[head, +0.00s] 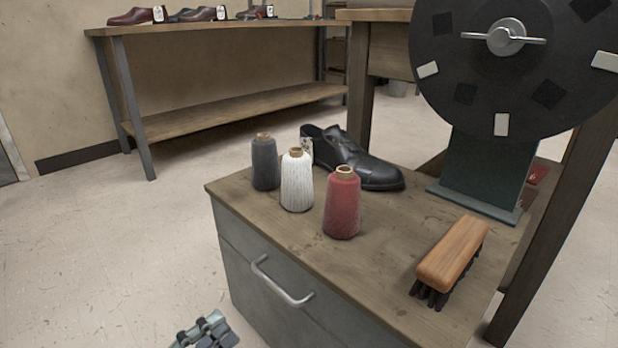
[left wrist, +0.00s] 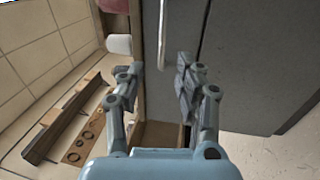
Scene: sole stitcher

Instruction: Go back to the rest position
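My left gripper (head: 207,332) shows at the bottom edge of the head view, low in front of the grey drawer cabinet (head: 290,318). In the left wrist view its two fingers (left wrist: 157,72) stand apart with nothing between them. The cabinet front (left wrist: 255,70) and its bar handle (left wrist: 165,30) show beyond the fingers. My right gripper is in neither view.
The cabinet top holds black (head: 265,165), white (head: 297,182) and red (head: 342,207) thread spools, a black shoe (head: 360,165), a wooden brush (head: 452,255) and a machine with a dark wheel (head: 560,60). The floor at left (head: 100,250) is clear.

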